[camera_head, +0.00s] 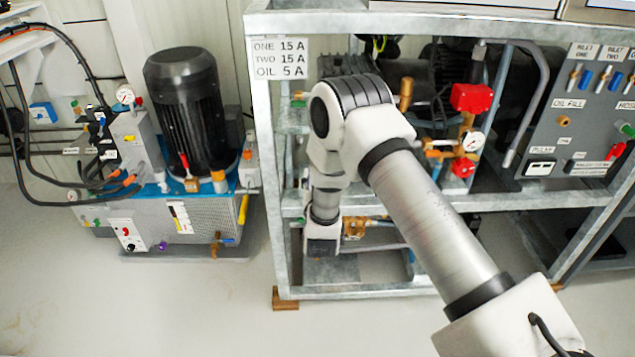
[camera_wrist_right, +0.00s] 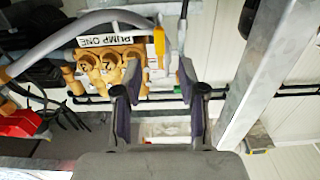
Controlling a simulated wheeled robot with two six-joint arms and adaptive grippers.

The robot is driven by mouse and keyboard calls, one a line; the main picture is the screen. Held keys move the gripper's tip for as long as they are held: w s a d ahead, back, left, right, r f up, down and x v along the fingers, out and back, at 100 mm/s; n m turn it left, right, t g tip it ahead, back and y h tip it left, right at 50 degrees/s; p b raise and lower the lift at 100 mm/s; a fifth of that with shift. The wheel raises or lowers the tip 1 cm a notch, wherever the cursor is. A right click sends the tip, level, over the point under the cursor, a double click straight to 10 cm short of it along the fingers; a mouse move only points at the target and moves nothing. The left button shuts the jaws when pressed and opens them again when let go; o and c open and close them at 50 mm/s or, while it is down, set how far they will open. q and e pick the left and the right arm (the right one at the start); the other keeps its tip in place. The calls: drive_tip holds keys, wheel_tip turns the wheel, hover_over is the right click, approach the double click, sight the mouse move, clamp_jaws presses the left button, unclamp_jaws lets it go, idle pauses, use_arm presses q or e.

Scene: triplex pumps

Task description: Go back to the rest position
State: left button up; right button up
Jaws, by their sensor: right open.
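My right arm reaches from the lower right of the head view into the galvanised pump frame (camera_head: 262,180). Its hand end is down inside the frame's left side, and the jaws are hidden there. In the right wrist view my right gripper (camera_wrist_right: 158,78) is open, with two dark pads apart and nothing between them. Ahead of it is a brass pump head (camera_wrist_right: 112,68) under a "PUMP ONE" label (camera_wrist_right: 105,41). A frame post (camera_wrist_right: 268,75) stands close on the right of the jaws. My left gripper is not in view.
A hydraulic unit with a black motor (camera_head: 185,105) stands left of the frame, with clear floor (camera_head: 150,300) in front. Inside the frame are red valves (camera_head: 472,97) and a gauge (camera_head: 473,141). A grey control panel (camera_head: 570,110) is at the right. A grey hose (camera_wrist_right: 75,35) crosses near the pump head.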

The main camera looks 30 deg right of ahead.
drive_tip(key=v, duration=0.2)
drive_tip(key=shift+s+a, duration=0.15)
drive_tip(key=shift+s, duration=0.1)
drive_tip(key=s+a+f+n+g+y, duration=0.2)
drive_tip(key=s+a+f+g+y, duration=0.1)
drive_tip(key=s+f, duration=0.5)
drive_tip(key=s+a+f+n+g+y, duration=0.25)
drive_tip(key=s+f, duration=0.25)
drive_tip(key=f, duration=0.4)
drive_tip(key=s+a+f+n+g+y, duration=0.1)
drive_tip(key=s+a+f+g+y, duration=0.25)
drive_tip(key=s, duration=0.75)
drive_tip(key=s+a+f+n+g, duration=0.1)
drive_tip(key=s+a+f+g, duration=0.4)
drive_tip(key=s, duration=0.7)
wheel_tip(320, 180, up, 25)
drive_tip(key=g+p, duration=0.1)
drive_tip(key=p, duration=2.1)
drive_tip(key=shift+s+d+f, duration=0.2)
drive_tip(key=shift+d, duration=0.1)
